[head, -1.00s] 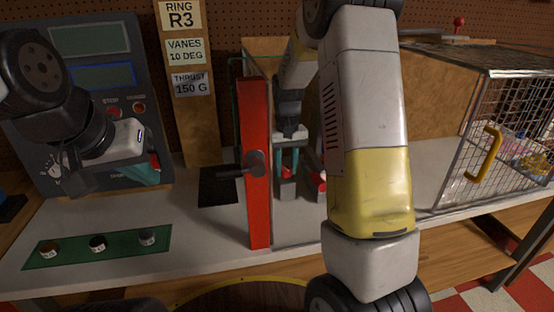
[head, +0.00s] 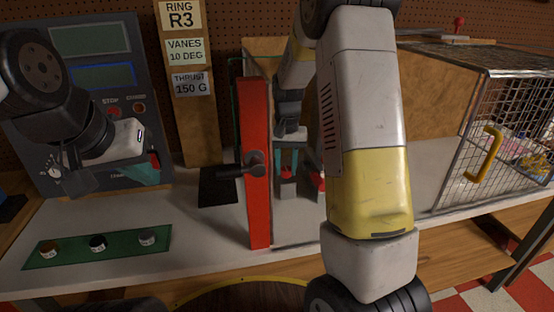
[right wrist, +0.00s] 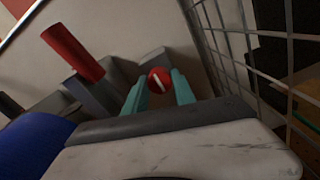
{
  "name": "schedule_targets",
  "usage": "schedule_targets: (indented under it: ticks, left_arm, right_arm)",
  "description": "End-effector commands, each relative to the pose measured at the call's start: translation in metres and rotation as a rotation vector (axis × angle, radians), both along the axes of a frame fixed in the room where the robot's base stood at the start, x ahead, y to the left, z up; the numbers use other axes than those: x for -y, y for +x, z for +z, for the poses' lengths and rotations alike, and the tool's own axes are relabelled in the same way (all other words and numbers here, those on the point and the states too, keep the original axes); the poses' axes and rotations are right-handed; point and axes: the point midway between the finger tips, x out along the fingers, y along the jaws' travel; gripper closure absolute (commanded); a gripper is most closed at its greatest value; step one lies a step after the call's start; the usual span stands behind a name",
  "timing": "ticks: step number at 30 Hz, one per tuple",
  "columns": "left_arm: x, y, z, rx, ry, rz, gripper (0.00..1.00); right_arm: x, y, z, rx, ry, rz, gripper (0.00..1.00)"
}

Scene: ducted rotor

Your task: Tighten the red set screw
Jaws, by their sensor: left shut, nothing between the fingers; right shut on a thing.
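The red set screw (right wrist: 160,80) has a round head with a pale slot in the right wrist view. It sits between the teal fingers of my right gripper (right wrist: 159,92), which is shut on it. In the head view the right gripper (head: 289,160) points down behind the red upright panel, with the screw (head: 286,172) low between its fingers. My left gripper (head: 150,170) is shut and empty in front of the control panel (head: 85,75), far from the screw. The screw's shaft is hidden.
A red panel (head: 256,190) with a dark handle (head: 238,170) stands left of the right gripper. A red cylinder (right wrist: 72,52) and grey blocks are close by. A wire mesh cage (head: 500,130) is at the right. A green strip (head: 70,255) holds small round parts.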

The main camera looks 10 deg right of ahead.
Motion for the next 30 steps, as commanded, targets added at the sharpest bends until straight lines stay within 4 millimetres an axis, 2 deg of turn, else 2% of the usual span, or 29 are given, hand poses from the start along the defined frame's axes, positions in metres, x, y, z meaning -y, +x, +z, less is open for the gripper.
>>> schedule_targets:
  ticks: [2,3,6,17,30]
  left_arm:
    - [0.0,0.0,0.0,0.0,0.0,0.0,1.0]
    - [0.0,0.0,0.0,0.0,0.0,0.0,1.0]
    - [0.0,0.0,0.0,0.0,0.0,0.0,1.0]
    - [0.0,0.0,0.0,0.0,0.0,0.0,1.0]
    - [0.0,0.0,0.0,0.0,0.0,0.0,1.0]
  right_arm:
    - [0.0,0.001,0.001,0.003,0.0,-0.002,1.0]
    - [0.0,0.001,0.001,0.004,0.001,-0.002,0.63]
    - [0.0,0.001,0.001,0.003,0.0,-0.001,0.47]
    - [0.0,0.001,0.005,0.003,0.0,0.0,0.47]
    - [0.0,0.001,0.07,0.004,0.0,-0.001,0.47]
